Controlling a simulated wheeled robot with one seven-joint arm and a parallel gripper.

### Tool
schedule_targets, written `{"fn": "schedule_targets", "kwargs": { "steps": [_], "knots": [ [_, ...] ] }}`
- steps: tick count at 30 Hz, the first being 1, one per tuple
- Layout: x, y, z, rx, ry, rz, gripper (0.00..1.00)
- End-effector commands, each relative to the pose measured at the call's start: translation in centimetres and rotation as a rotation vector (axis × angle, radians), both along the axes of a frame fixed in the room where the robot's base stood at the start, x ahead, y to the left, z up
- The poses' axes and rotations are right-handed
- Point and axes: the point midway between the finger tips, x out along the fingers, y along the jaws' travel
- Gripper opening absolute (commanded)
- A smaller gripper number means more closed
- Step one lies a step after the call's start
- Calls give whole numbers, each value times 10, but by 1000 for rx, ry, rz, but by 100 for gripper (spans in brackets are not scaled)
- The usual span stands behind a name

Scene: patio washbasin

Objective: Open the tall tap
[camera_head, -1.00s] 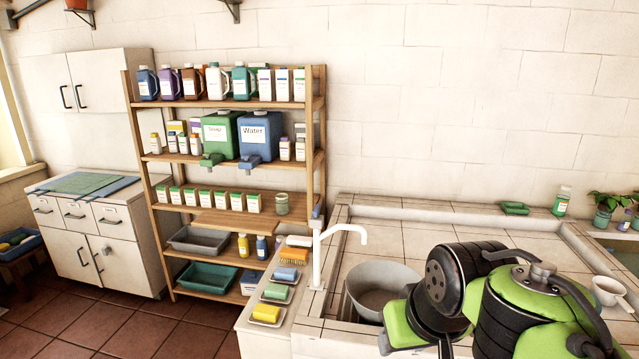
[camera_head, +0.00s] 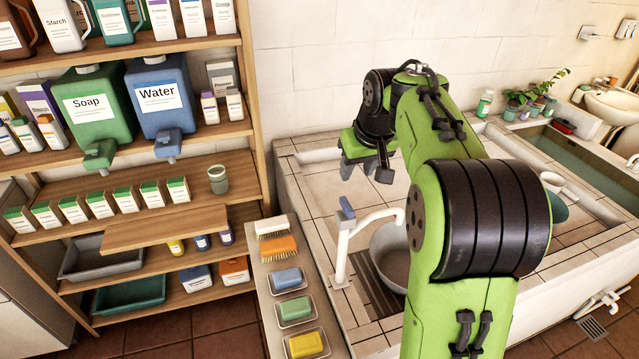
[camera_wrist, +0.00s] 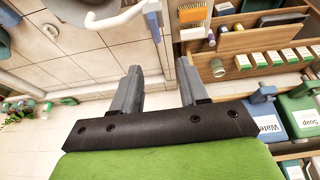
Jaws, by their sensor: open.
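The tall tap (camera_head: 342,250) is white, with an upright post, a curved spout over a grey basin (camera_head: 390,258), and a blue lever (camera_head: 346,207) on top. My gripper (camera_head: 358,172) is open and empty, behind and above the tap in the head view, with a gap to the lever. In the wrist view, the tap's white spout (camera_wrist: 118,18) and blue-grey lever (camera_wrist: 154,22) show at the top, beyond the fingertips of my gripper (camera_wrist: 156,72). The lever lies roughly in line with the space between the fingers.
A wooden shelf (camera_head: 150,232) with bottles, cartons and the Soap and Water jugs stands left of the tiled counter. Brushes and soap dishes (camera_head: 290,308) line a ledge left of the tap. The tiled counter behind the tap is mostly clear.

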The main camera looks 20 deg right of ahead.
Motion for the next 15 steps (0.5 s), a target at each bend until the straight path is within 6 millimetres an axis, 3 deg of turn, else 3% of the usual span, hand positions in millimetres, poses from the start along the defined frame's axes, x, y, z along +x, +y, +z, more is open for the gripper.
{"fn": "schedule_targets", "kwargs": {
  "steps": [5,15],
  "knots": [
    [5,-2,-12,1,3,-2,44],
    [35,-2,-89,1,7,1,44]
  ]
}}
